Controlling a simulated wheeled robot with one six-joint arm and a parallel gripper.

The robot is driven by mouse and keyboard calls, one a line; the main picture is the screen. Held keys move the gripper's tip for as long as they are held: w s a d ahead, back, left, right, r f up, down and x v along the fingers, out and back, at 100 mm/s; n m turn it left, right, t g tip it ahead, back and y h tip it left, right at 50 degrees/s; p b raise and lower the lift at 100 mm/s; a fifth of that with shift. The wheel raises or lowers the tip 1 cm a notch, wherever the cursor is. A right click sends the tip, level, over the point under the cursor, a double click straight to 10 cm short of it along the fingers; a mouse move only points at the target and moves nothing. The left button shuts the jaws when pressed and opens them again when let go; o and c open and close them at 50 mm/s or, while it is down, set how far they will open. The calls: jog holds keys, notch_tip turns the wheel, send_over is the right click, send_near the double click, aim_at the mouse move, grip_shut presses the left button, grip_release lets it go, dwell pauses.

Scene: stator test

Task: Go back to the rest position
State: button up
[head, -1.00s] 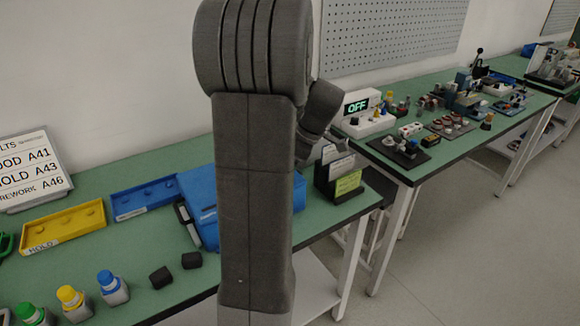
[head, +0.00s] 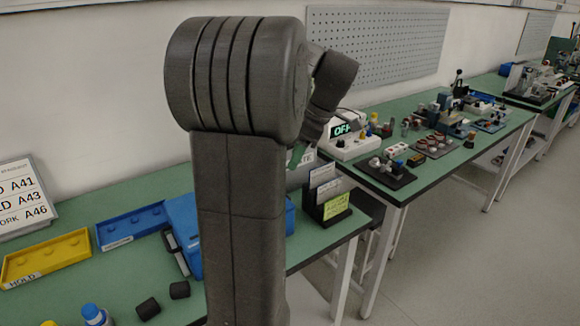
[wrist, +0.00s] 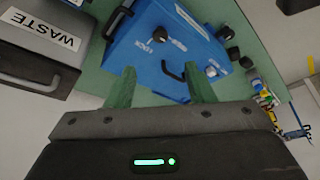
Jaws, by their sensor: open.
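My gripper (wrist: 160,68) shows in the wrist view with its two green fingers apart and nothing between them. Beyond the fingers is a blue case (wrist: 150,45) with a dark handle; the fingers overlap its image, and I cannot tell the gap. In the head view my own grey arm stands upright in the middle and hides most of the gripper. The blue case (head: 185,225) lies on the green bench behind the arm.
A grey WASTE bin (wrist: 75,50) is at upper left in the wrist view. In the head view a yellow HOLD tray (head: 48,258), blue tray (head: 130,226) and card holder (head: 326,205) sit on the bench. Open floor (head: 470,260) lies at right.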

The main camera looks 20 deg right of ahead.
jog(key=shift+d+r, duration=0.15)
jog(key=shift+r, duration=0.2)
jog(key=x, duration=1.4)
jog(key=shift+r, duration=0.1)
